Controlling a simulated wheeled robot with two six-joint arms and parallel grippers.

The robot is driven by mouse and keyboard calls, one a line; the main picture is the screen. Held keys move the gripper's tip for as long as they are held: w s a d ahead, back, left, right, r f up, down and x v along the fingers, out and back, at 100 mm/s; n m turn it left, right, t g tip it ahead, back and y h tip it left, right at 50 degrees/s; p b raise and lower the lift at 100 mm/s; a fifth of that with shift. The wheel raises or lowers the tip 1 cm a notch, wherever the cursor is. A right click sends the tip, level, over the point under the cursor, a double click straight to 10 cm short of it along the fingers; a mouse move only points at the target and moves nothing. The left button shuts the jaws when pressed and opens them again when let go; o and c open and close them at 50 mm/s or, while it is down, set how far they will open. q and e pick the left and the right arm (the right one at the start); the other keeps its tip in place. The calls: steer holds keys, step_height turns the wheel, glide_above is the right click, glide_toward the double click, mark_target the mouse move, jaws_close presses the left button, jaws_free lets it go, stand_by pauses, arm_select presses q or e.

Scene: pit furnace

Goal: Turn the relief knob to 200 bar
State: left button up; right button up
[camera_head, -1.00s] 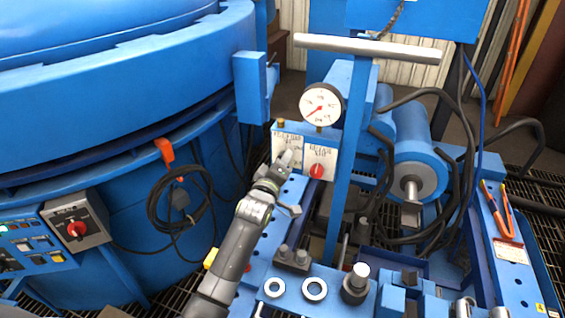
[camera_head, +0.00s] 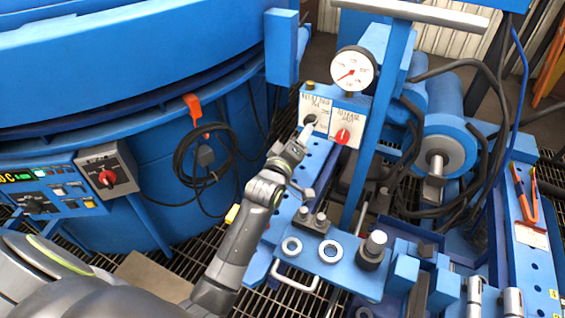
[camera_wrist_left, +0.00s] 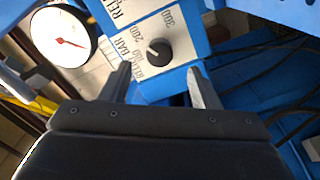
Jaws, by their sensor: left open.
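The relief knob (camera_wrist_left: 160,54) is a small black round knob on a white label plate, seen in the left wrist view. Its pale mark faces the left side of the picture, toward the printed numbers; the exact setting is too small to read surely. In the head view the white relief plate (camera_head: 316,105) is on a blue block, and my gripper partly hides the knob. My left gripper (camera_head: 306,132) is open and points at the knob. In the left wrist view its fingers (camera_wrist_left: 160,84) stand on either side below the knob, apart from it. My right gripper is not seen.
A red knob (camera_head: 342,135) on a second white plate is close to the right. A round gauge (camera_head: 354,70) stands above, its red needle toward the lower left. A blue post (camera_head: 383,110) rises right of the plates. A bench with metal rings (camera_head: 330,251) lies in front.

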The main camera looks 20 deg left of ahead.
arm_select(q)
steer(key=s, duration=1.1)
steer(key=shift+a, duration=0.2)
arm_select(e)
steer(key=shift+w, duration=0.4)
arm_select(q)
steer(key=shift+f, duration=0.1)
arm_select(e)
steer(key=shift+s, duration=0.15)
